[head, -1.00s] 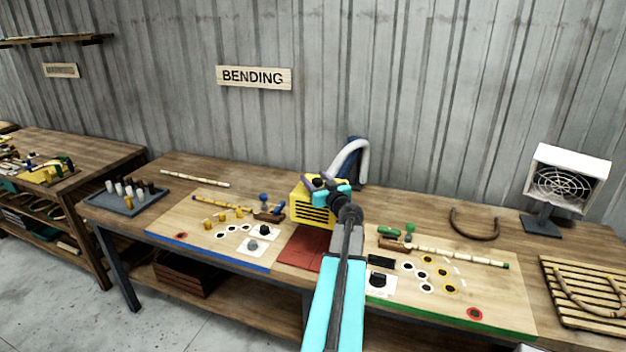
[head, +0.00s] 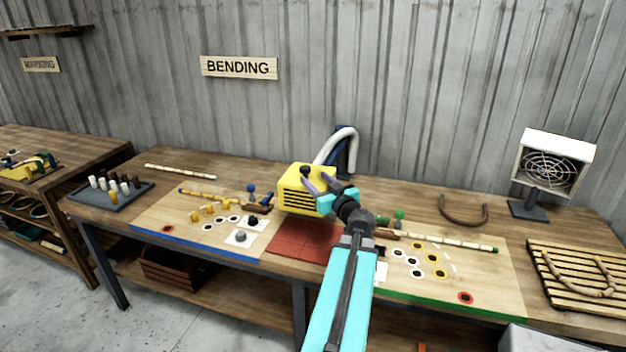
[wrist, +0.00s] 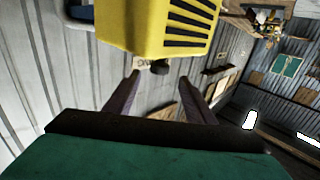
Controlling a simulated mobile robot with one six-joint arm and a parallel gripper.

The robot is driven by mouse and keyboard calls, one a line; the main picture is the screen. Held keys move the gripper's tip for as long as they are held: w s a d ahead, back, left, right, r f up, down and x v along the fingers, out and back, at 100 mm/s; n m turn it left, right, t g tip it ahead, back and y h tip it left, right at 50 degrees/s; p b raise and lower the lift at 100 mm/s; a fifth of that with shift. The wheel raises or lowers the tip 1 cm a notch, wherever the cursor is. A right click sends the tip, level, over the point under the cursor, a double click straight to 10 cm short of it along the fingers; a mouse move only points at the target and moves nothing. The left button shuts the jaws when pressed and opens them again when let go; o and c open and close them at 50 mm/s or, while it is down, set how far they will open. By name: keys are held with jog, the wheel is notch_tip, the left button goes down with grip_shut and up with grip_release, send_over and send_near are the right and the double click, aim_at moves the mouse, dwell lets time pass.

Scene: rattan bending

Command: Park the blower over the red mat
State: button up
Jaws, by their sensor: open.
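The blower (head: 300,192) is a yellow box with a dark slotted grille and a black knob (head: 306,170). It stands at the back edge of the red mat (head: 302,242); I cannot tell how much of the mat lies under it. A white hose (head: 336,145) curves up behind it. My gripper (head: 319,183) is open at the blower's right side, its purple fingers pointing at it. In the wrist view the yellow body fills the top, and the knob (wrist: 160,67) shows just beyond the gap between my open fingertips (wrist: 169,76). Nothing is held.
A blue-edged board (head: 180,225) with pegs lies left of the mat. A green-edged board (head: 480,285) with rattan and discs lies right, partly behind my arm. A fan heater (head: 552,165) and a slatted rack (head: 575,275) stand at the right. A peg tray (head: 110,192) is far left.

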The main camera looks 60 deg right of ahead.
jog(key=shift+s+a, duration=0.4)
jog(key=shift+s, duration=0.15)
jog(key=shift+s, duration=0.1)
